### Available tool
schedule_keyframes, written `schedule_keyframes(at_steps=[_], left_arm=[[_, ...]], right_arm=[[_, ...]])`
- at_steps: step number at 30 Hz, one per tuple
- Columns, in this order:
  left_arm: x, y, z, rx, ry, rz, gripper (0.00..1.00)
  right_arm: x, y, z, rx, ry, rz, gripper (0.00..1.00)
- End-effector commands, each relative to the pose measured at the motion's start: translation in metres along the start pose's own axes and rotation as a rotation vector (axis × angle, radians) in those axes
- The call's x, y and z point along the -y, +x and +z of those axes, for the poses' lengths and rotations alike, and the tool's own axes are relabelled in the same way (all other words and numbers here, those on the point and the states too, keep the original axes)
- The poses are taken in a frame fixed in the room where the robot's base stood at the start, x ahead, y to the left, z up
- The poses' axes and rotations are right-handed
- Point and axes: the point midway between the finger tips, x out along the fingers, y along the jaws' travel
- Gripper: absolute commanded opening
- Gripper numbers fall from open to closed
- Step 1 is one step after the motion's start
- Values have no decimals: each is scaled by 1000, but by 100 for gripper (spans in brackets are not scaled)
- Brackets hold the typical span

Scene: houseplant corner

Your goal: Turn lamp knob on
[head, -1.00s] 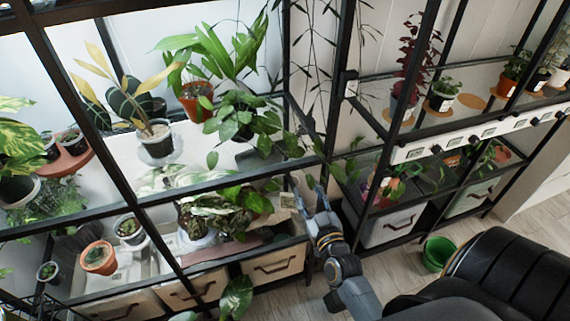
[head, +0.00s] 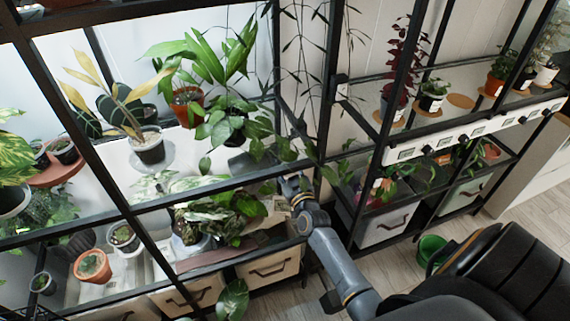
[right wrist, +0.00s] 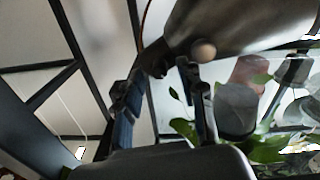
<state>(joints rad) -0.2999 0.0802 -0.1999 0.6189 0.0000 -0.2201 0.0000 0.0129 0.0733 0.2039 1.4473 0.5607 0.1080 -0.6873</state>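In the right wrist view a dark, shiny rounded metal body (right wrist: 245,28), which looks like the lamp, crosses the top. A small round tan knob (right wrist: 204,50) sits on its lower edge. My right gripper (right wrist: 172,66) is open, its two fingers apart with nothing visible between them. The knob appears just right of the right fingertip; I cannot tell whether they touch. In the head view the right gripper (head: 293,184) is at the cabinet's front, by the middle frame post. I cannot make out the lamp or knob there. My left gripper is not in view.
Black cabinet frame bars (head: 225,183) surround the right gripper. Leafy plants (head: 225,212) are close to its left, and vines hang behind it. Wooden drawers (head: 268,268) are below. A green pot (head: 431,252) stands on the floor at right.

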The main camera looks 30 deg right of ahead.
Motion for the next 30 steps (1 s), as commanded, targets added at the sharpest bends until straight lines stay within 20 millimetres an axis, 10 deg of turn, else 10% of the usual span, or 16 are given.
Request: schedule_keyframes(at_steps=[4, 9, 30], left_arm=[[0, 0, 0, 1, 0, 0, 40], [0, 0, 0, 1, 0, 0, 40], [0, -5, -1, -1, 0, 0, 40]], right_arm=[[0, 0, 0, 0, 0, 0, 35], [0, 0, 0, 0, 0, 0, 1], [0, 0, -1, 6, 218, -2, 0]])
